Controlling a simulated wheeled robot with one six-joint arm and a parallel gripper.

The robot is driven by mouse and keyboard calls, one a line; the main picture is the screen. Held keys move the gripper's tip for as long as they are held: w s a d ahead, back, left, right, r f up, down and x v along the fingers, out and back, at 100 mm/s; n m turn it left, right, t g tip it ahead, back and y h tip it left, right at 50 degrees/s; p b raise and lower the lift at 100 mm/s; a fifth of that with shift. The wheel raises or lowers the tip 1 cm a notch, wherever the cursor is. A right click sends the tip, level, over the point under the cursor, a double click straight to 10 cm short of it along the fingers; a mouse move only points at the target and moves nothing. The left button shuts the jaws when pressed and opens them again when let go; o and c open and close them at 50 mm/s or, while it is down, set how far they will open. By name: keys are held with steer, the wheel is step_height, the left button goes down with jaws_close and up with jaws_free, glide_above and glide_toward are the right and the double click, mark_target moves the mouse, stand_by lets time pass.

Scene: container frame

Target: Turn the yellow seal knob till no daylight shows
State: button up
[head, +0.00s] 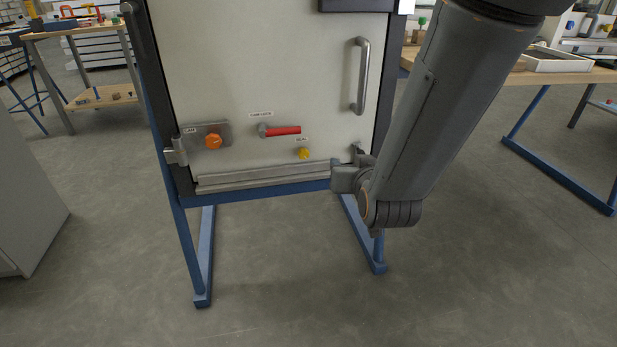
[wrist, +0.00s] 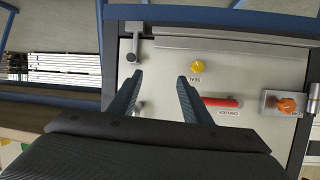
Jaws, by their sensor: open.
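The yellow seal knob (head: 304,153) sits low on the right of the pale door panel (head: 270,70), under a small label. In the wrist view, which is turned upside down, the yellow knob (wrist: 198,66) lies just beyond and right of the right fingertip. My gripper (wrist: 160,78) is open and empty, its two fingers apart in front of the panel, and touches nothing that I can see. A grey strip (head: 265,180) runs along the door's bottom edge. I cannot make out daylight there.
A red-handled cam lock (head: 283,131) and an orange knob (head: 213,141) sit left of the yellow knob. A vertical door handle (head: 361,75) is above it. A blue frame (head: 205,255) carries the panel. The floor in front is clear.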

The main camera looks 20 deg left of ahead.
mark_target(304, 155)
steer(key=a+f+n+t+y+b, duration=0.1)
steer(key=a+f+t+y+b, duration=0.2)
steer(key=a+f+b, duration=0.35)
steer(key=shift+w+a+r+b, duration=0.35)
steer(key=shift+w+a+b, duration=0.2)
steer(key=shift+w+a, duration=0.5)
steer(key=shift+w+a+r+b, duration=0.4)
steer(key=shift+w+a+b, duration=0.2)
steer(key=shift+w+a, duration=0.4)
steer(key=shift+w+a+r+b, duration=0.35)
steer(key=shift+w+a+b, duration=0.2)
steer(key=shift+w+a, duration=0.5)
steer(key=shift+s+a, duration=0.15)
steer(key=shift+s, duration=0.05)
steer(key=c, duration=1)
steer(key=shift+m+p, duration=0.8)
steer(key=shift+m, duration=0.1)
steer(key=shift+c, duration=0.2)
steer(key=shift+m, duration=0.7)
steer(key=o, duration=1)
